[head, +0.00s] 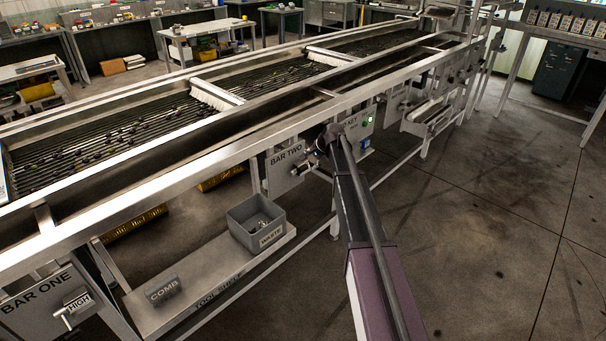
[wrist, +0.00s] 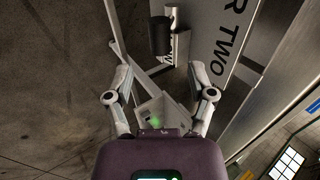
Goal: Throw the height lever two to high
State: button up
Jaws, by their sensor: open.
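The bar two panel (head: 279,173) hangs under the long frame in the head view. Its lettering also shows on the panel in the wrist view (wrist: 221,65), partly cut off. The height lever two has a dark round grip (wrist: 161,36) in the wrist view, beside the panel and just beyond my fingertips. A small plate (wrist: 172,58) behind the grip has partly hidden lettering that seems to end in W. My gripper (wrist: 160,70) is open, its fingers apart on either side of the lever's line, with nothing between the tips. In the head view my gripper (head: 315,152) is at the panel's right edge, small and partly hidden by my arm.
The bar one panel (head: 35,300) with its lever marked HIGH (head: 77,302) is at lower left. A grey waste bin (head: 256,222) and a comb block (head: 163,289) are on the tool shelf (head: 215,275). The key panel (head: 357,125) is beyond my arm. Open floor lies right.

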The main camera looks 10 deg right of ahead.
aim_at(304, 167)
jog(key=shift+b+x, duration=2.75)
jog(key=shift+x, duration=0.9)
grip_shut()
